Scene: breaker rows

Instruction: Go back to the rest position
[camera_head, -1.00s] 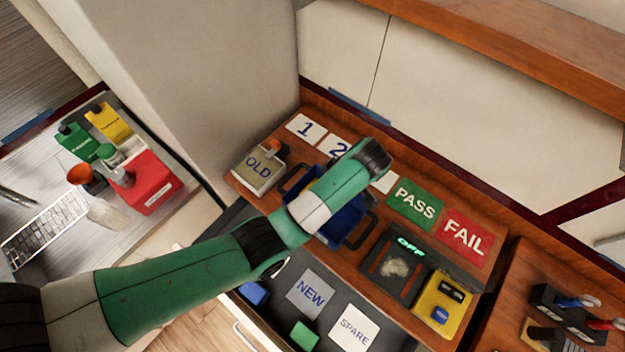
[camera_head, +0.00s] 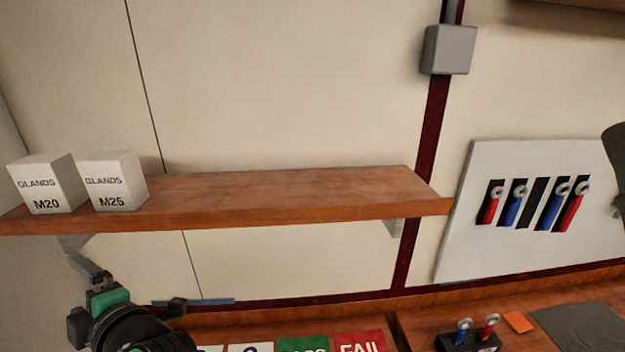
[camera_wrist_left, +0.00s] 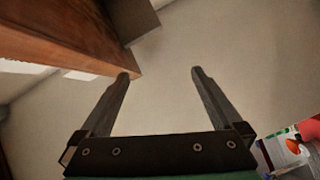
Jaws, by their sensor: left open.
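My left gripper (camera_head: 130,284) is at the lower left of the head view, raised in front of the pale wall and below the left end of the wooden shelf. In the left wrist view my left gripper (camera_wrist_left: 161,73) has its two fingers wide apart with nothing between them. A dark rounded shape cuts into the right edge of the head view; I cannot tell if it is part of my right arm. My right gripper is not seen.
The wooden shelf (camera_head: 300,204) holds two white boxes, GLANDS M20 (camera_head: 45,185) and GLANDS M25 (camera_head: 113,182). A white panel (camera_head: 540,245) with red and blue tools hangs at right. Below are the PASS card (camera_head: 303,346), FAIL card (camera_head: 360,344) and a black tool holder (camera_head: 468,343).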

